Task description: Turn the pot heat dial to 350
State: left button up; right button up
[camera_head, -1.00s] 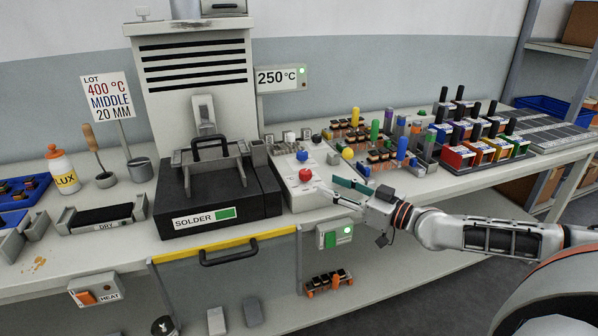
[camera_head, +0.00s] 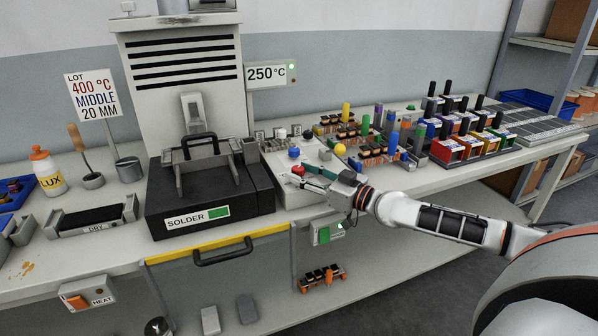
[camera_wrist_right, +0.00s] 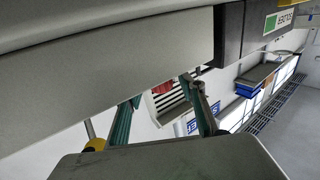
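The temperature display (camera_head: 271,74) beside the solder pot (camera_head: 211,190) reads 250 °C. The grey control panel (camera_head: 285,195) right of the pot carries a red knob (camera_head: 298,170), a blue knob (camera_head: 294,153) and small switches at its back. No label tells which one is the heat dial. My right gripper (camera_head: 297,177) is at the red knob, its teal fingers apart; contact cannot be told. In the right wrist view a red piece (camera_wrist_right: 164,88) shows between the open fingers (camera_wrist_right: 161,93). My left gripper is out of view.
Colored posts and connector parts (camera_head: 365,135) stand on the bench right of the panel, near my right wrist. A lot sign (camera_head: 93,97) reads 400 °C, MIDDLE, 20 MM. A separate HEAT switch box (camera_head: 88,297) hangs at the lower left.

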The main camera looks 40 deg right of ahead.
jog(key=shift+w+a+r, duration=0.1)
jog(key=shift+w+a, duration=0.05)
jog(key=shift+w, duration=0.4)
jog(key=shift+w+a, duration=0.1)
jog(key=shift+w, duration=0.05)
